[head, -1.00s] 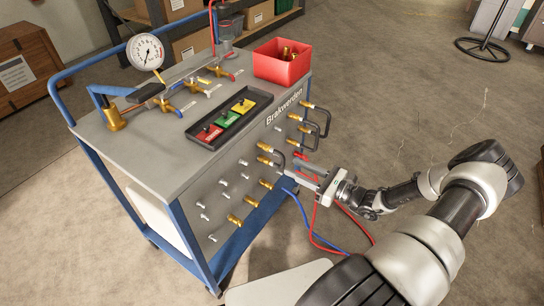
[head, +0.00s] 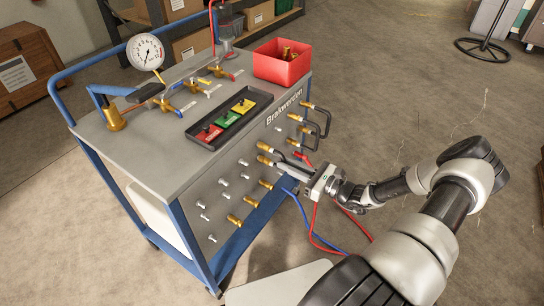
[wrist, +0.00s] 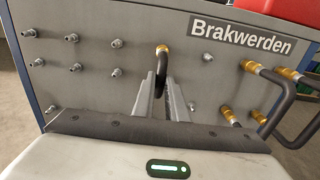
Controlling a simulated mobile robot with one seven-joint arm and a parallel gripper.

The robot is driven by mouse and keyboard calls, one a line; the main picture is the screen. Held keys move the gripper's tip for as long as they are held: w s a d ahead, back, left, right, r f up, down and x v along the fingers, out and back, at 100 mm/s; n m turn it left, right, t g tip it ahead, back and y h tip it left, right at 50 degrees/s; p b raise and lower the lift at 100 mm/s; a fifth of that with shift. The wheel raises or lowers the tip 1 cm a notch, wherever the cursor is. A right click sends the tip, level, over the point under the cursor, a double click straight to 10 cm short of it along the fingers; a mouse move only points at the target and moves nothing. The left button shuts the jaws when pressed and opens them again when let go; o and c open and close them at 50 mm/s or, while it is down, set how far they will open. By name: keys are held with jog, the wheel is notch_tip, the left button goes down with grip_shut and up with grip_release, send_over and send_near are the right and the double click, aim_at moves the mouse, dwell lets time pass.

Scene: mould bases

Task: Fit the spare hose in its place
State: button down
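A black bent hose (wrist: 161,72) comes out of a brass coupling (wrist: 162,49) on the cart's grey front panel. My gripper (head: 282,168) is at that panel, its fingers pointing at it. In the wrist view my gripper (wrist: 164,84) has its two fingers on either side of the hose. A gap shows beside the hose, so the fingers look open around it. The hose's lower part and any second end are hidden by the gripper in the wrist view. Small bare metal nipples (wrist: 117,43) dot the panel to the left.
Two other black hose loops (head: 327,122) on brass couplings stick out to the right of my gripper. Blue (head: 303,212) and red (head: 314,222) hoses hang below it. On the cart top (head: 142,150) stand a red bin (head: 284,68), a black tray (head: 203,139) and a gauge (head: 146,52).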

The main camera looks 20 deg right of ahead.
jog(key=shift+s+d, duration=0.1)
jog(key=shift+d, duration=0.05)
jog(key=shift+v, duration=2.3)
jog(key=shift+s, duration=0.15)
jog(key=shift+v, duration=2.95)
jog(key=shift+r, duration=0.1)
